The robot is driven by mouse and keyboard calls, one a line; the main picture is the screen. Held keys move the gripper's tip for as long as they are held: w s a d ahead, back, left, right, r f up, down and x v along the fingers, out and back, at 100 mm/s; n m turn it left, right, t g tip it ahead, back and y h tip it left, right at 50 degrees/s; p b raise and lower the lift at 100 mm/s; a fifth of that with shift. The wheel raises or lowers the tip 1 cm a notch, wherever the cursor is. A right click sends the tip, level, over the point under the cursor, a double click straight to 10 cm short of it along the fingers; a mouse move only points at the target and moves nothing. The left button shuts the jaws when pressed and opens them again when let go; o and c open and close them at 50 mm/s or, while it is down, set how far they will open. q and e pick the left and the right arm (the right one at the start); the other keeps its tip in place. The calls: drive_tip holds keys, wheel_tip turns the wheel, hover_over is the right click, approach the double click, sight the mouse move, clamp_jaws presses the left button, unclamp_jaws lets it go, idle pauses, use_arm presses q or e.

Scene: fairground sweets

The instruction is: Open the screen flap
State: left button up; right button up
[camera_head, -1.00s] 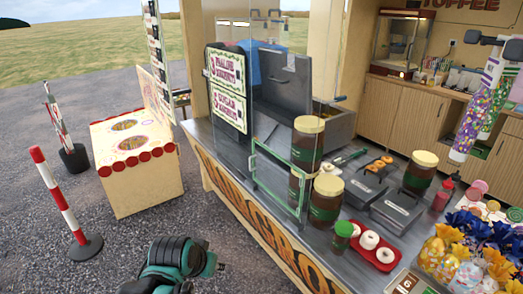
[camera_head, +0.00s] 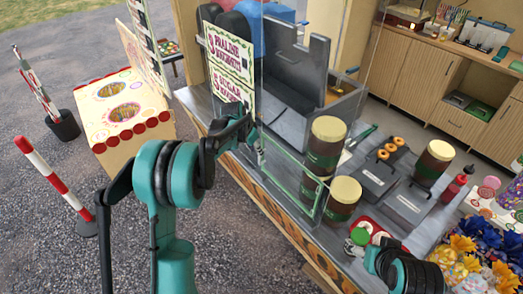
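The screen flap (camera_head: 285,168) is a clear panel with a pale green edge, set low in the transparent screen at the front of the stall counter. It appears closed, standing upright in line with the screen. My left arm reaches in from the bottom left, and its dark gripper (camera_head: 258,150) is at the flap's upper left corner, in front of the screen. Its fingers are small and partly hidden, so I cannot tell whether they touch the flap edge or how far apart they are.
Sign boards (camera_head: 229,65) hang left of the flap. A sweets stand (camera_head: 122,110) and striped post (camera_head: 48,175) stand on gravel at left.

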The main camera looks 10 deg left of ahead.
use_arm(q)
drive_tip(key=x, duration=0.6)
drive_tip(key=shift+f+b, duration=0.3)
drive_tip(key=shift+b, duration=0.1)
clamp_jaws()
